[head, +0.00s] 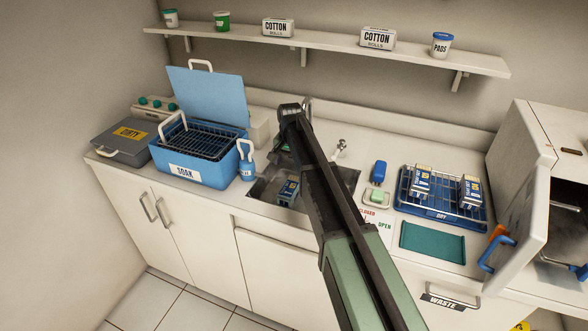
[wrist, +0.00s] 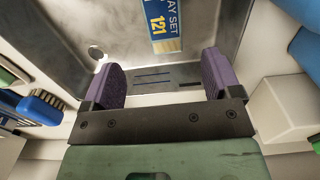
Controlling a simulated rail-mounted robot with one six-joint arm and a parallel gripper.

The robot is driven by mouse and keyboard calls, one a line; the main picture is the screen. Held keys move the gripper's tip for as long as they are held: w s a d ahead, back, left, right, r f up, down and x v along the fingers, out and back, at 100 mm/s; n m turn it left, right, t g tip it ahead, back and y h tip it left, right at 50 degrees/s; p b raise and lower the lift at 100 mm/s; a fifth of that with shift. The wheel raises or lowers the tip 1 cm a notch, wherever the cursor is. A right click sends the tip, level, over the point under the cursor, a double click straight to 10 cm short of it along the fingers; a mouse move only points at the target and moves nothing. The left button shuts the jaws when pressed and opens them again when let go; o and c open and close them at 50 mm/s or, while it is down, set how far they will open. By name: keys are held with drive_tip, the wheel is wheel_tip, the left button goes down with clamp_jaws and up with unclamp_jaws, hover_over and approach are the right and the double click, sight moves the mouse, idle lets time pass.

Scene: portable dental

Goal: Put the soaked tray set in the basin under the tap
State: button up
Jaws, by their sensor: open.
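The tray set (head: 288,190), a blue pack with a pale label, lies in the steel basin (head: 346,178) left of my arm. In the wrist view the tray set (wrist: 163,28) shows its "121" label at the top, beyond my fingertips and apart from them. My gripper (wrist: 160,80) is open and empty, its two purple pads spread over the basin (wrist: 125,35). In the head view my arm hides the fingers and part of the basin. A chrome tap fitting (head: 342,146) stands at the basin's back right; the spout is not clear.
At right are a brush (head: 379,172), a blue rack (head: 440,212) holding packs, a green mat (head: 432,241) and an open-doored sterilizer (head: 545,160).

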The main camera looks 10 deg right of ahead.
drive_tip(key=s+n, duration=0.6)
drive_tip(key=s, duration=2.5)
drive_tip(key=shift+s+n, duration=0.25)
drive_tip(key=shift+n, duration=0.05)
